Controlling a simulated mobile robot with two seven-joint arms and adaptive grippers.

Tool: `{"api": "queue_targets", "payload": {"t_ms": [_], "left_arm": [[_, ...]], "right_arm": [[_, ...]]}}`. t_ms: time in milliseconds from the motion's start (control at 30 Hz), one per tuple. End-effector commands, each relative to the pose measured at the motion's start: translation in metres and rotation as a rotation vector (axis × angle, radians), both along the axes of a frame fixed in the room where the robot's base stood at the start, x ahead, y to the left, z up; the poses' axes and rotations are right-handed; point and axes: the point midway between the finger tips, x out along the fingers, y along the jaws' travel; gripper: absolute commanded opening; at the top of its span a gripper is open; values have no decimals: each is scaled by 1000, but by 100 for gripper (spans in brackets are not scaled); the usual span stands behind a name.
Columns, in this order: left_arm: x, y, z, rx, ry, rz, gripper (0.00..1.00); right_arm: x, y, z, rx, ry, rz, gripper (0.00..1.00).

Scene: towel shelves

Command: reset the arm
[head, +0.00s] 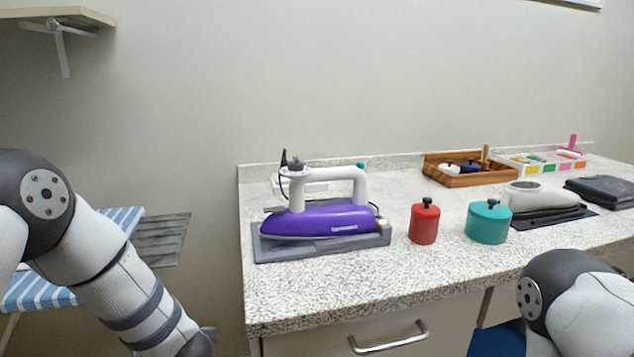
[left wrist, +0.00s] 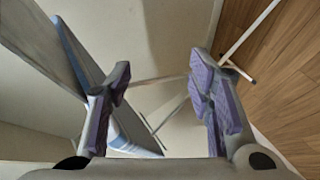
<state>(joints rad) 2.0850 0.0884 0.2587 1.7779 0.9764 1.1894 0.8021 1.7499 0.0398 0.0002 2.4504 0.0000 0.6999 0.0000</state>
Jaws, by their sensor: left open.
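My left arm (head: 125,285) comes in from the left in the head view and hangs down past the bottom edge. Its gripper is not clearly visible there. In the left wrist view my left gripper (left wrist: 160,95) is open, its two fingers with purple pads wide apart and nothing between them. Behind the fingers are thin pale legs and a wall. My right arm (head: 575,300) shows at the lower right of the head view. Its gripper is out of view.
A speckled counter (head: 310,308) holds a purple iron (head: 325,220) on a grey base, a red canister (head: 424,222), a teal canister (head: 488,222) and a wooden tray (head: 470,180). A blue-striped ironing board (head: 35,290) stands at left, close to my left arm. A shelf (head: 50,14) is above.

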Motion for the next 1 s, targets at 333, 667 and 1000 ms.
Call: {"api": "queue_targets", "payload": {"t_ms": [333,667,1000], "left_arm": [[-267,-74,-175,160,1076,-1254,48],[-404,-90,-167,65,1336,-1772,48],[-403,-91,-168,66,1333,-1770,48]], "right_arm": [[2,0,1,0,-6,0,0],[1,0,1,0,-5,0,0],[1,0,1,0,-5,0,0]]}}
